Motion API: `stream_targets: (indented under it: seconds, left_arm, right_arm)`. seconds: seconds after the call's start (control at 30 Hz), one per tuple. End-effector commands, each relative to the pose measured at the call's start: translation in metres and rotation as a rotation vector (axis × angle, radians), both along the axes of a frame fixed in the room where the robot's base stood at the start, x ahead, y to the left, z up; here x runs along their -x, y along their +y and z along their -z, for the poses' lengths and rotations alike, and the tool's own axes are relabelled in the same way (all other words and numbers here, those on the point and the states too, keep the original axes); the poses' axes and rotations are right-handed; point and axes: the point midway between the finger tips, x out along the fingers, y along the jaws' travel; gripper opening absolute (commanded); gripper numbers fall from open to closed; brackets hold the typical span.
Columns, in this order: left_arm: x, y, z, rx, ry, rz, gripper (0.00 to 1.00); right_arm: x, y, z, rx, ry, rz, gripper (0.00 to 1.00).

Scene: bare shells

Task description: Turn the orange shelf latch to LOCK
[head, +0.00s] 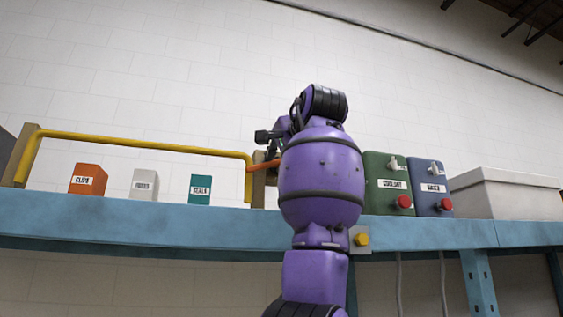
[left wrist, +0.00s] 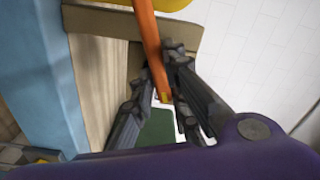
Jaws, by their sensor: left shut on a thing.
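The orange shelf latch (head: 264,165) is a thin bar at the right end of the yellow rail, by a wooden post. In the head view it slopes slightly up to the right and its right end is hidden by my arm. In the left wrist view the orange latch (left wrist: 151,45) runs down between my fingers, with a small yellow mark near its end. My left gripper (left wrist: 161,84) is shut on the latch near that end. In the head view my left gripper (head: 272,140) is partly hidden behind my purple arm. No LOCK marking is readable. My right gripper is not in view.
The yellow rail (head: 140,144) spans the blue shelf (head: 120,219) in front of the orange CLIPS box (head: 87,180), a white box (head: 144,184) and the teal SEALS box (head: 200,190).

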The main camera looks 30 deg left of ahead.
Motion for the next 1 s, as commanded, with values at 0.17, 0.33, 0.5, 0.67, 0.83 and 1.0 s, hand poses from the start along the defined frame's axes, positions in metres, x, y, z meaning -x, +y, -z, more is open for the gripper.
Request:
stream_targets:
  seconds: [0.17, 0.33, 0.5, 0.67, 0.83, 1.0]
  left_arm:
    - [0.0029, 0.0, -0.0049, -0.101, 0.101, 0.0, 0.0]
    - [0.0031, -0.0005, -0.0055, -0.174, 0.186, 0.001, 0.0]
    - [0.0033, -0.0007, -0.0063, -0.226, 0.244, 0.002, 0.0]
    - [0.0035, -0.0011, -0.0068, -0.254, 0.275, 0.002, 0.0]
    - [0.0035, -0.0017, -0.0071, -0.266, 0.287, 0.004, 0.0]
    - [0.0036, -0.0018, -0.0072, -0.268, 0.29, 0.004, 0.0]
  right_arm:
    - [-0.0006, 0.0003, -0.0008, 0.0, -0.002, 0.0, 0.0]
    - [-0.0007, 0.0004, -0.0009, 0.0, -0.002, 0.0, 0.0]
    - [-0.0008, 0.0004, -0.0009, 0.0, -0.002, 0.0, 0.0]
    - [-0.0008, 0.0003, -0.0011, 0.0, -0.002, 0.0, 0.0]
    - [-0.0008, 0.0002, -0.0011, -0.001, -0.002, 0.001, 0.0]
    - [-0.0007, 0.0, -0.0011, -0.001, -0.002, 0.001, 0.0]
